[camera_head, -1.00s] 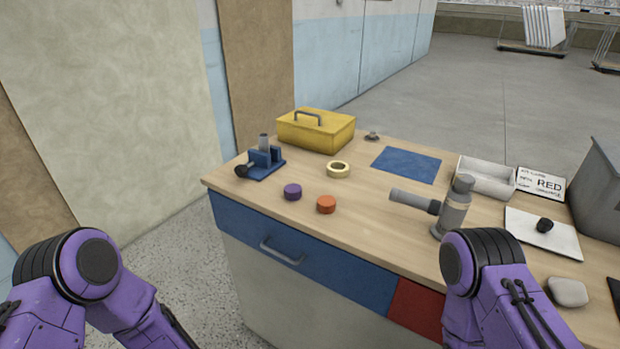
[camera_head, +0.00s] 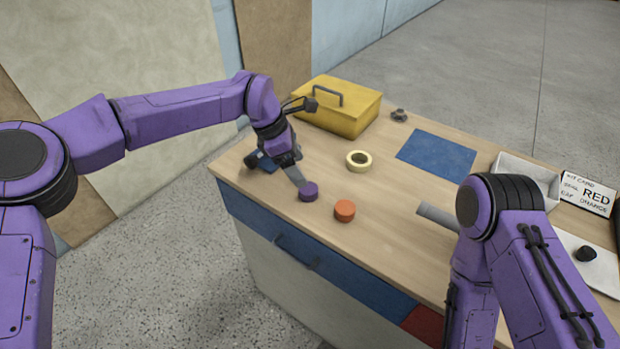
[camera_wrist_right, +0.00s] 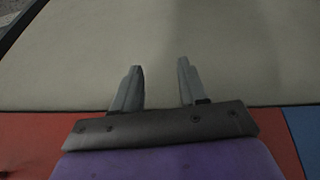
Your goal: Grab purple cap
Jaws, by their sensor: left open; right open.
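The purple cap (camera_head: 309,191) lies on the wooden worktop near its front edge in the head view. My left gripper (camera_head: 297,178) reaches down from the left, its fingers just behind and above the cap. From this angle I cannot tell whether the fingers touch the cap. The left gripper is open. My right gripper (camera_wrist_right: 160,88) is open and empty in the right wrist view, with its two fingers apart in front of a plain pale surface. In the head view the right gripper is hidden.
An orange cap (camera_head: 344,210) sits right of the purple one. A tape roll (camera_head: 358,161), a yellow toolbox (camera_head: 338,107) and a blue mat (camera_head: 437,154) lie behind. A blue fixture (camera_head: 262,161) stands partly behind my left gripper. A grey cylinder (camera_head: 437,215) lies beside my right arm.

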